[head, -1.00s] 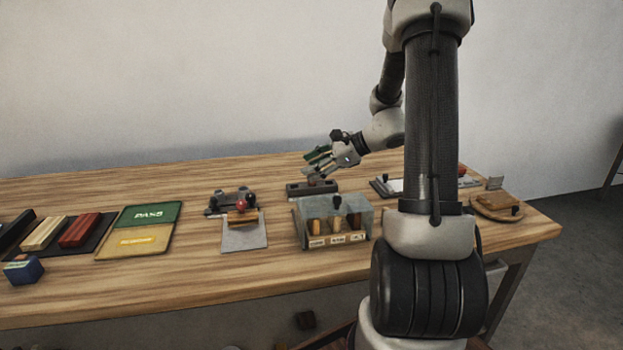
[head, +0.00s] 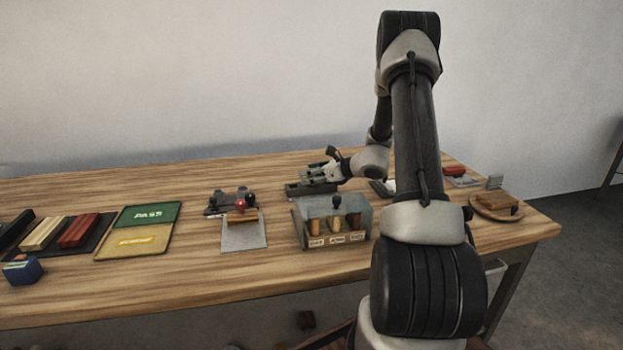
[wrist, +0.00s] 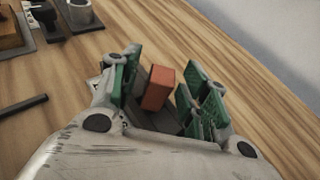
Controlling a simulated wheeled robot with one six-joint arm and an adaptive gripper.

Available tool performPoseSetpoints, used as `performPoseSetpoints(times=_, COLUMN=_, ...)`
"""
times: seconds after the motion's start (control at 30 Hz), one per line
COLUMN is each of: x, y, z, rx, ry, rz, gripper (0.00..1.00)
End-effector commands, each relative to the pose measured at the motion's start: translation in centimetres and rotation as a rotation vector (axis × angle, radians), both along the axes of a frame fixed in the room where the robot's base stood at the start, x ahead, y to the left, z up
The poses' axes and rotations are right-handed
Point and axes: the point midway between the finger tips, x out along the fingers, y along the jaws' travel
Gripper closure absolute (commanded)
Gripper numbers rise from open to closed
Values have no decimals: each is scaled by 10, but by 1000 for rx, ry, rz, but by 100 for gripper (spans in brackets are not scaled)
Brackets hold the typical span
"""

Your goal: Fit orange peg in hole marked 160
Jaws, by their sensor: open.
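An orange peg (wrist: 158,88), a block with a square top, stands between the fingers of my gripper (wrist: 162,76) in the wrist view. My gripper is open, its green-padded fingers on both sides of the peg, with a visible gap at least on the left. A grey fixture shows partly beneath the peg. In the head view my gripper (head: 316,173) is low over a dark grey block (head: 302,190), and the peg cannot be made out there. No marking 160 is readable in either view.
A grey box (head: 366,222) with wooden pieces and small labels stands just in front. A fixture with red and black knobs (head: 240,203) is to the left, then a green and yellow tray (head: 103,247). A round wooden board (head: 481,210) lies at the right.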

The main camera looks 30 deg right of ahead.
Motion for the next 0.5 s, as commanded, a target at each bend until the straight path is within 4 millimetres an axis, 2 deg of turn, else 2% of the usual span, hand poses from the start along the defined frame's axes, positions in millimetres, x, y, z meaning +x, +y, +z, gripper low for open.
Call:
performPoseSetpoints(times=0.17, x=1, y=0, z=0, rx=0, ry=0, rz=-1, gripper=54)
performPoseSetpoints(times=0.4, x=0, y=0, z=0, rx=0, ry=0, rz=0, gripper=96)
performPoseSetpoints(times=0.43, x=0, y=0, z=0, rx=0, ry=0, rz=0, gripper=100)
performPoseSetpoints(times=0.5, x=0, y=0, z=0, rx=-1, ry=0, rz=0, gripper=100)
